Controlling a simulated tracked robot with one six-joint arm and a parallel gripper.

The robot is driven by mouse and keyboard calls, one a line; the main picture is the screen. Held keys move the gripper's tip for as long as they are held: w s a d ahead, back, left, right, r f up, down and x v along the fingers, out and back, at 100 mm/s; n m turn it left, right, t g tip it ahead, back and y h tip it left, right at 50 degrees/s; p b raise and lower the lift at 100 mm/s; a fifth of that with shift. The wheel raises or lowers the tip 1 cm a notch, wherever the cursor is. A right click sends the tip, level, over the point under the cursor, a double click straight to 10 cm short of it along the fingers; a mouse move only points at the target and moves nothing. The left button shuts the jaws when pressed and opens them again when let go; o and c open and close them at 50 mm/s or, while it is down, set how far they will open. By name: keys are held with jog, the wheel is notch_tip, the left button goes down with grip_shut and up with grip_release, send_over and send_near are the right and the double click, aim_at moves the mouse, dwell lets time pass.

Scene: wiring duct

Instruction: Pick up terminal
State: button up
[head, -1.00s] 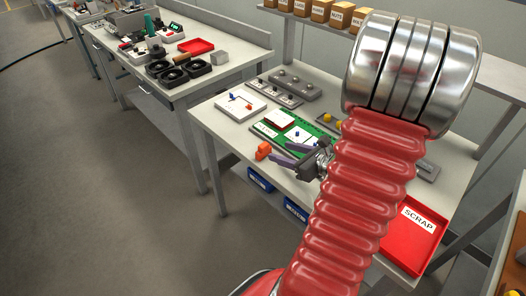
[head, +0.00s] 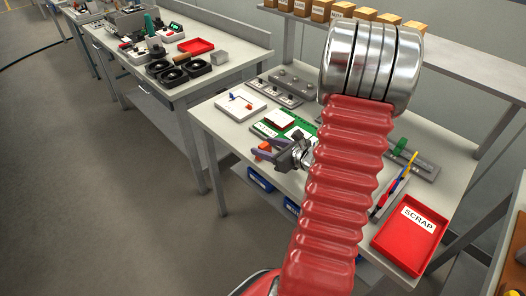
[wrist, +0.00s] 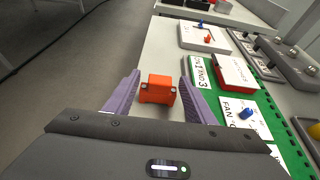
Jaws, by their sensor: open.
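The terminal appears to be the small orange block (wrist: 157,90), near the front edge of the bench beside the green board. In the head view, the orange block (head: 263,150) is partly hidden behind my gripper (head: 262,148). In the wrist view, my gripper (wrist: 159,80) is open, with one purple finger on each side of the block. Narrow gaps show between block and fingers, so it is not clamped. I cannot tell the exact height of the fingers over the bench.
The green board (wrist: 258,102) with white labelled cards and a red-sided block (wrist: 235,73) lies close to the right finger. A white plate (head: 241,103) with small pegs sits behind. A red scrap tray (head: 409,234) and pens (head: 396,187) lie at right.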

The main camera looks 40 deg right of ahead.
aim_at(261, 145)
jog(key=shift+x, duration=2.55)
jog(key=shift+w+r, duration=0.1)
jog(key=shift+r, duration=0.1)
jog(key=c, duration=1.1)
jog(key=shift+r, duration=0.1)
jog(key=shift+r, duration=4.9)
